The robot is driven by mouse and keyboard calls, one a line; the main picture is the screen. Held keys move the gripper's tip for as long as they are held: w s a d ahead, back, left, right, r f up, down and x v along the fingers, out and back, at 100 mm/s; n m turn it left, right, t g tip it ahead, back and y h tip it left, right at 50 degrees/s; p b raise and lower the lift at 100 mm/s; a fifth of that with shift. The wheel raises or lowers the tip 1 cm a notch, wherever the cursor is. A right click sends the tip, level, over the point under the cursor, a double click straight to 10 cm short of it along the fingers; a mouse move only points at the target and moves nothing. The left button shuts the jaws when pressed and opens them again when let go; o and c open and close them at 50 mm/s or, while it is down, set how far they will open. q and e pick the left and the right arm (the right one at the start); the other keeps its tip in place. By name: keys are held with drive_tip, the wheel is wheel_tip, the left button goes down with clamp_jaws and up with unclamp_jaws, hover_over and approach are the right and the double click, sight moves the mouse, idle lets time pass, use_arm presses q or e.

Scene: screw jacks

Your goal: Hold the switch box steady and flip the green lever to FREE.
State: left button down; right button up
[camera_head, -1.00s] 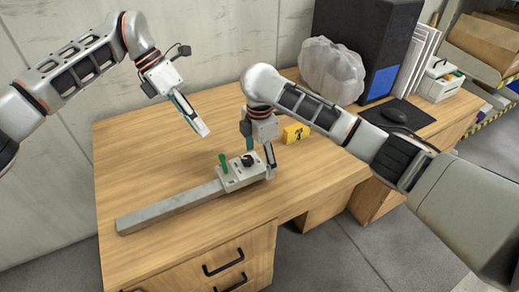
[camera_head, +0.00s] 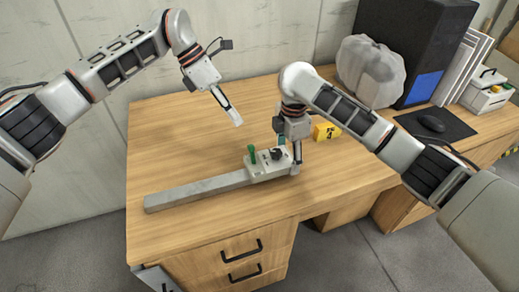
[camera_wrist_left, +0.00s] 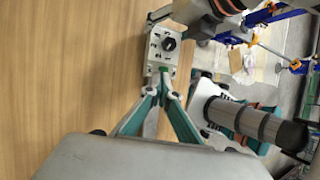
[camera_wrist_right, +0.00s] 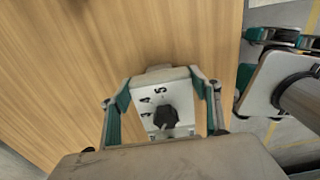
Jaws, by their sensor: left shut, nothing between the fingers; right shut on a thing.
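The pale switch box (camera_head: 262,172) sits on the desk at the right end of a long grey bar (camera_head: 195,190). Its green lever (camera_head: 252,155) stands roughly upright on the left part of the box, with a black knob (camera_head: 277,154) to its right. My right gripper (camera_head: 289,155) is shut on the box's knob end; in the right wrist view its fingers flank the box (camera_wrist_right: 148,104) and knob (camera_wrist_right: 166,117). My left gripper (camera_head: 237,119) is shut and empty, held above the desk behind the lever, apart from it. The left wrist view also shows the box (camera_wrist_left: 157,56).
A yellow numbered block (camera_head: 326,131) lies behind my right gripper. A plastic bag (camera_head: 371,72), a black computer tower (camera_head: 415,45) and a mouse on a dark pad (camera_head: 432,123) stand at the back right. The desk (camera_head: 165,140) is clear at left.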

use_arm(q)
wheel_tip(320, 180, down, 7)
drive_tip(key=w+d+m+t+h, duration=0.2)
drive_tip(key=m+t+h, duration=0.2)
drive_tip(key=m+h, duration=0.25)
drive_tip(key=s+a+f+m+t, duration=0.2)
drive_tip(key=s+a+t, duration=0.4)
drive_tip(key=a, duration=0.4)
drive_tip(key=shift+s+a+f+m+t+h, duration=0.2)
drive_tip(key=shift+s+f+m+t+h, duration=0.2)
drive_tip(key=shift+m+t, duration=0.4)
